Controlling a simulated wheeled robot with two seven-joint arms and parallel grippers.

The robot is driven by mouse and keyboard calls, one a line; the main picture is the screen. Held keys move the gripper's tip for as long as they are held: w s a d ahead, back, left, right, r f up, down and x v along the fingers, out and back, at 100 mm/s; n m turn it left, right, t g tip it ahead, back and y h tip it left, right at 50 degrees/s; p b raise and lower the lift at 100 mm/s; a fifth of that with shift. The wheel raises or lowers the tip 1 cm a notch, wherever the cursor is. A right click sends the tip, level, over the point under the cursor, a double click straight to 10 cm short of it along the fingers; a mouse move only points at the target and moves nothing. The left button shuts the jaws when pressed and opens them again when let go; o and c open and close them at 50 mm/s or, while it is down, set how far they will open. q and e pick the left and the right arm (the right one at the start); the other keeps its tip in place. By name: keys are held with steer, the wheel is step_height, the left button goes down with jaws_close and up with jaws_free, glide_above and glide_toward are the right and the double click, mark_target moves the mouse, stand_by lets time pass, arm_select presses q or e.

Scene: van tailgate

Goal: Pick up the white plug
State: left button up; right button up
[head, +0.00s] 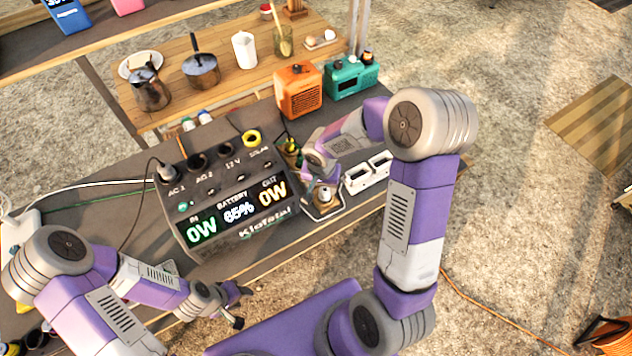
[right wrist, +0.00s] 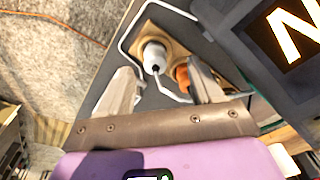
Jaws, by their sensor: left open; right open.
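The white plug (right wrist: 153,56) sits on a tan base inside a bent wire frame in the right wrist view, with a dark tip and a thin light cord or wire beside it. My right gripper (right wrist: 164,84) is open, its two fingers on either side of the space just short of the plug, not touching it. In the head view my right gripper (head: 320,184) is over the small wire-framed holder right of the power station, and covers much of it. My left gripper (head: 238,306) is open and empty in front of the power station.
An orange piece (right wrist: 181,75) sits close beside the white plug. The power station (head: 225,205) stands left of the holder, with a plug in its left socket. An orange box (head: 298,90) and teal box (head: 351,77) stand behind.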

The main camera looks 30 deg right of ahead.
steer(key=shift+w+d+r, duration=0.35)
steer(key=shift+w+d, duration=0.2)
steer(key=shift+w+d+f+m+h, duration=0.1)
steer(key=shift+d+f+m+h, duration=0.1)
steer(key=shift+f+m+h, duration=0.1)
steer(key=f, duration=0.2)
steer(key=f+b, duration=0.1)
steer(key=f, duration=0.1)
steer(key=d+f, duration=0.1)
steer(key=f, duration=0.1)
steer(key=shift+w+f, duration=0.2)
steer(key=c, duration=1.1)
steer(key=shift+r, duration=0.15)
step_height(320, 180, up, 10)
steer(key=shift+f+p, duration=0.15)
steer(key=shift+p, duration=1)
step_height(320, 180, up, 15)
steer(key=p, duration=0.9)
glide_above(325, 188)
steer(key=shift+w, duration=0.1)
